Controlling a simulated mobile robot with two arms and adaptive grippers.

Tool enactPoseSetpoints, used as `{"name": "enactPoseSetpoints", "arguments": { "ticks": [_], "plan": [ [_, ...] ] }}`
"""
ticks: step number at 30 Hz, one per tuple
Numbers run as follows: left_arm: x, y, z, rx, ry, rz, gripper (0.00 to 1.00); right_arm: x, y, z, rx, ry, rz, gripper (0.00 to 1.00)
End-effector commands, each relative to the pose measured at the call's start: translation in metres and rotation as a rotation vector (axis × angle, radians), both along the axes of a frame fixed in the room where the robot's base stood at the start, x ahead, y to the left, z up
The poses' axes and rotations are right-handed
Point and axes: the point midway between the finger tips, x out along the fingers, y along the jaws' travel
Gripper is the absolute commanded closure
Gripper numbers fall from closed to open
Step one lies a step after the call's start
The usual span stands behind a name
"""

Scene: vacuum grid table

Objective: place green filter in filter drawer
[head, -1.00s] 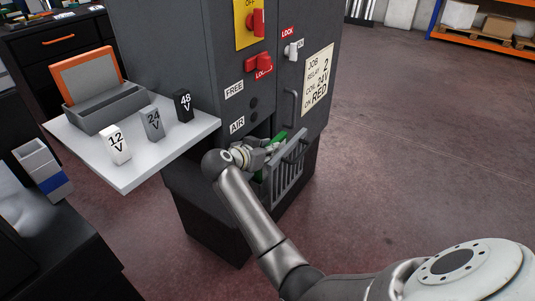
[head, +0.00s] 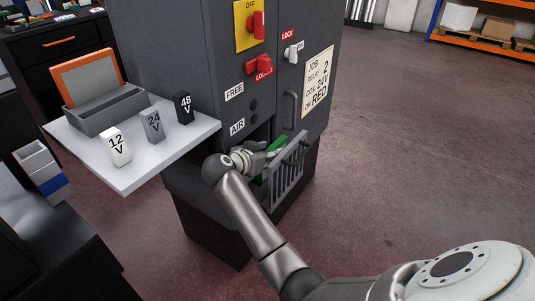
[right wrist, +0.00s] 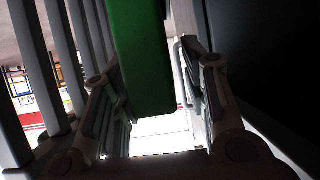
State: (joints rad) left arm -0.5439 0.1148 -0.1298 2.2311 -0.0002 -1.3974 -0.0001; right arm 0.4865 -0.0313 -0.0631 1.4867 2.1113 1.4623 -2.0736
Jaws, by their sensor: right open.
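The green filter (head: 277,145) shows just behind the top of the slatted front of the pulled-out filter drawer (head: 289,172), low on the dark cabinet. How deep it sits is hidden by the drawer front and my gripper. In the right wrist view the green filter (right wrist: 142,60) is an upright slab between the spread fingers, with the drawer's slats (right wrist: 62,65) to its left. My right gripper (head: 261,154) is open at the drawer, around the filter, with a gap on the right finger's side. My left gripper is out of view.
A white shelf (head: 130,178) to the left holds 12V, 24V and 48V blocks and a grey bin (head: 112,111). Red switches (head: 262,64) and a handle (head: 289,108) are on the cabinet above. The floor to the right is clear.

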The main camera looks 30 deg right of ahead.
Motion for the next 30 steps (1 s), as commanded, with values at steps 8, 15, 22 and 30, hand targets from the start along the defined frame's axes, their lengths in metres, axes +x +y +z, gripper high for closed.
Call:
{"name": "enactPoseSetpoints", "arguments": {
  "ticks": [8, 15, 22, 30],
  "plan": [
    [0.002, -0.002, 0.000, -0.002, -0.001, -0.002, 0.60, -0.004, 0.011, 0.009, 0.002, 0.000, 0.003, 0.59],
    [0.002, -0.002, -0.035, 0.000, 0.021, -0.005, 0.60, -0.017, 0.041, 0.025, 0.004, -0.001, 0.002, 0.59],
    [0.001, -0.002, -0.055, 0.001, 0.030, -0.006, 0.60, -0.026, 0.060, 0.034, 0.000, -0.001, 0.002, 0.59],
    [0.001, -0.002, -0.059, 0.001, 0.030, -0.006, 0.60, -0.027, 0.063, 0.035, 0.000, 0.000, 0.000, 0.59]
  ]
}}
